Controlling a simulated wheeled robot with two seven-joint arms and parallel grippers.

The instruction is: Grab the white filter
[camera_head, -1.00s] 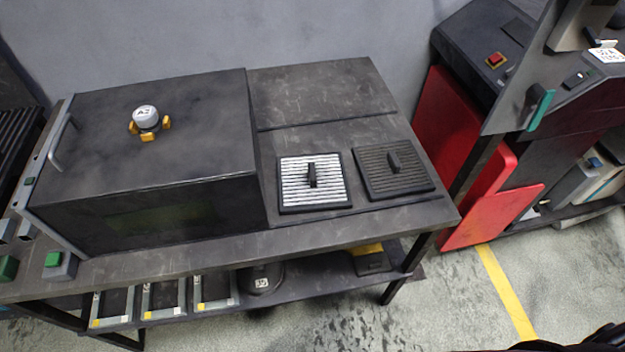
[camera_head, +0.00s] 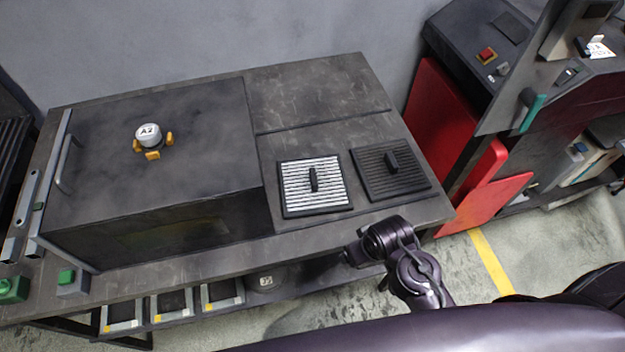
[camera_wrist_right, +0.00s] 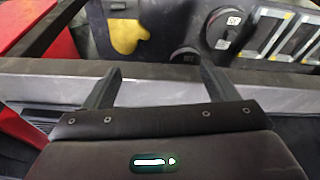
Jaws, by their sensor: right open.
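The white filter (camera_head: 298,192), a square ribbed panel with a dark frame and an upright black handle, lies flat on the dark table (camera_head: 300,148). The matching black filter (camera_head: 372,178) lies just right of it. My right gripper (camera_wrist_right: 158,82) is open in the wrist view, with two dark fingers spread apart and nothing between them. In the head view my right arm is at the table's front edge, below and right of the white filter and apart from it. The white filter is not recognisable in the wrist view. My left gripper is not in view.
A large dark box (camera_head: 150,180) with a white-and-yellow knob (camera_head: 148,135) fills the table's left part. The lower shelf holds several small trays (camera_head: 171,305); the wrist view shows a yellow object (camera_wrist_right: 128,35) there. A red panel (camera_head: 440,140) stands right. The table behind the filters is clear.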

